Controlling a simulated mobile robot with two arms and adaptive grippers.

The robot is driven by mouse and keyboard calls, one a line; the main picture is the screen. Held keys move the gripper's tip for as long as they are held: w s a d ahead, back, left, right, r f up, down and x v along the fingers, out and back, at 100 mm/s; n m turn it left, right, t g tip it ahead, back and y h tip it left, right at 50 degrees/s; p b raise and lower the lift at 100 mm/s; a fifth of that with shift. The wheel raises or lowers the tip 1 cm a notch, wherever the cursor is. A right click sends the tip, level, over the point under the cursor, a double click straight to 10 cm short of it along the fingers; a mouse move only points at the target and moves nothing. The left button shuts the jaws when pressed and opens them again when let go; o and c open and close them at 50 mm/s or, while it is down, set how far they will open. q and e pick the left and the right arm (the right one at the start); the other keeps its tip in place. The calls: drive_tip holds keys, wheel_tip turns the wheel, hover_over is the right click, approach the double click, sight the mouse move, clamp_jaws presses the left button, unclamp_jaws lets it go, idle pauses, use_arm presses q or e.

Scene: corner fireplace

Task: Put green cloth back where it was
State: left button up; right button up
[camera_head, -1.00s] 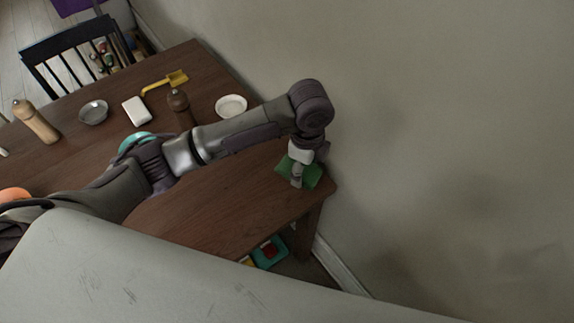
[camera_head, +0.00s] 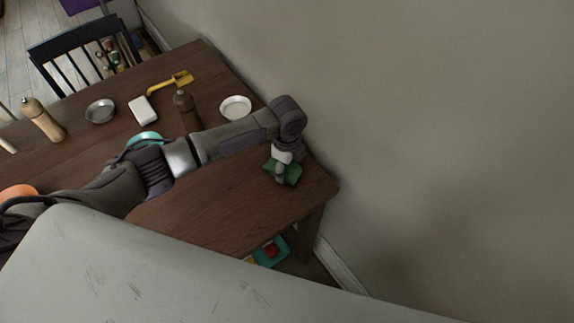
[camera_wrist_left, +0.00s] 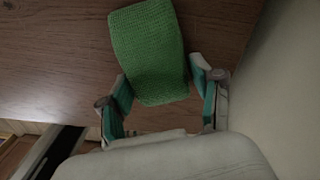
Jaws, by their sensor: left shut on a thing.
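The green cloth (camera_head: 293,175) is at the right end of the brown table (camera_head: 214,218), near the wall. My left gripper (camera_head: 280,174) is over it, reaching down, and is shut on the cloth. In the left wrist view the knitted green cloth (camera_wrist_left: 148,45) lies between the two teal-padded fingers of my left gripper (camera_wrist_left: 160,78) and extends beyond them over the wood. Whether the cloth touches the tabletop or hangs just above it, I cannot tell. My right gripper is not in view.
A white bowl (camera_head: 235,107), a dark pepper mill (camera_head: 185,108), a yellow scoop (camera_head: 172,82), a white block (camera_head: 143,110), a grey bowl (camera_head: 100,111) and a wooden mill (camera_head: 43,120) stand farther back. The wall (camera_head: 430,130) borders the table's right side. A black chair (camera_head: 85,55) stands behind.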

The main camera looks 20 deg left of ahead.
sight(287, 167)
use_arm(q)
drive_tip(key=shift+f, duration=0.1)
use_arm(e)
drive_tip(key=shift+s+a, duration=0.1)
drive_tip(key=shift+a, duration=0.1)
use_arm(q)
drive_tip(key=o, duration=1.1)
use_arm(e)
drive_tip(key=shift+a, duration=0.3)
use_arm(q)
drive_tip(key=shift+r, duration=0.25)
wheel_tip(287, 167, up, 12)
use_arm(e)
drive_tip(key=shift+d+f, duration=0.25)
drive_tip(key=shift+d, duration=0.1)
use_arm(q)
drive_tip(key=shift+f, duration=0.1)
